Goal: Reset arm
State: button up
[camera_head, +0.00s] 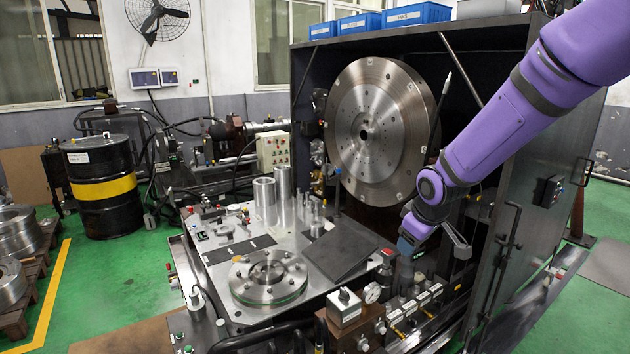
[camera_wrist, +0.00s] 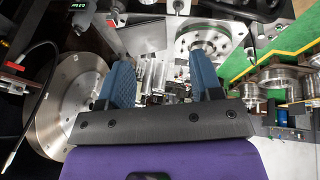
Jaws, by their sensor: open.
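My purple arm comes in from the upper right in the head view. My gripper (camera_head: 408,246) hangs at its lower end, close above the right edge of the metal worktable, near the valve row. In the wrist view my gripper (camera_wrist: 163,75) shows two blue fingers spread apart, with nothing held between them. The large steel disc (camera_head: 380,130) stands upright in the fixture, left of my arm. It also shows at the left of the wrist view (camera_wrist: 68,108).
The worktable (camera_head: 225,275) carries a round flange (camera_head: 268,278), steel cylinders (camera_head: 265,200) and a dark plate (camera_head: 340,252). Gauges and valves (camera_head: 410,312) line its front right. The dark cabinet wall (camera_head: 540,150) stands right of my arm. Open green floor lies left, beside a black-yellow drum (camera_head: 103,188).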

jog(key=s+d+r+m+h, duration=0.1)
jog(key=s+d+r+m, duration=0.15)
jog(key=s+r, duration=0.5)
jog(key=s+d+r+m, duration=0.2)
jog(key=s+d+r, duration=0.1)
jog(key=s+r, duration=0.4)
jog(key=s+d+r+m, duration=0.1)
jog(key=s+m, duration=0.1)
jog(key=s, duration=0.6)
jog(key=s+d+r+m, duration=0.1)
jog(key=s+r, duration=0.1)
jog(key=s, duration=0.7)
jog(key=shift+s+d+m, duration=0.2)
jog(key=shift+m, duration=0.15)
